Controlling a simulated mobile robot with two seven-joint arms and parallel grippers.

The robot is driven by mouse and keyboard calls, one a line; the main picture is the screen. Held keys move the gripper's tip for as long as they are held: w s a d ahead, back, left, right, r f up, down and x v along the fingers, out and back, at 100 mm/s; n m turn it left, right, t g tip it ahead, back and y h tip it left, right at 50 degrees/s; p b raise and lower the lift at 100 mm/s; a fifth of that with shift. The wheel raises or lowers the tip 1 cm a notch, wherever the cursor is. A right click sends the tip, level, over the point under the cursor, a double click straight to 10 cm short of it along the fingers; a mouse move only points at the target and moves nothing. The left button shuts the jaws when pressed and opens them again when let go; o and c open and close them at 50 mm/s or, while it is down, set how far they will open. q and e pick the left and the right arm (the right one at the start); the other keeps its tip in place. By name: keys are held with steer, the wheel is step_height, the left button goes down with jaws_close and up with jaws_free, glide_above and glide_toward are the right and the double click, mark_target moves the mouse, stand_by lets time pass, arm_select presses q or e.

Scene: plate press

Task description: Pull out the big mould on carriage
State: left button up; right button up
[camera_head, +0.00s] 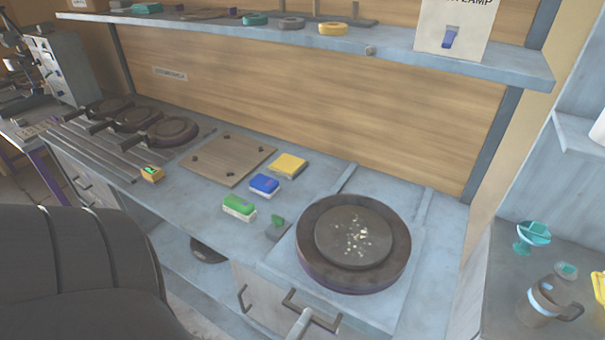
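The big mould (307,240) is a dark round dish on the pale carriage plate (405,290), right of centre. A grey disc (345,238) with pale crumbs on it lies inside its rim. Two rails (424,205) run from the plate toward the back wall. A dark U-shaped handle (325,322) is on the front below the mould. A pale rod-like part (301,323) reaches the handle from the bottom edge; I cannot tell whether it is a fingertip of my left gripper. No gripper opening shows clearly. My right gripper is not in view.
Green (239,207), blue (264,184) and yellow (288,165) blocks lie left of the mould. A wooden board (215,160) and three smaller dark moulds (172,131) lie farther left. A side counter with a mug (541,302) stands right. A large dark ribbed shape fills the lower left.

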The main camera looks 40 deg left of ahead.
arm_select(q)
steer(key=shift+o, duration=0.9)
steer(key=b+v, duration=0.1)
steer(key=v, duration=1.4)
steer(key=shift+b, duration=0.3)
steer(key=shift+s+d, duration=0.1)
steer(key=shift+d, duration=0.05)
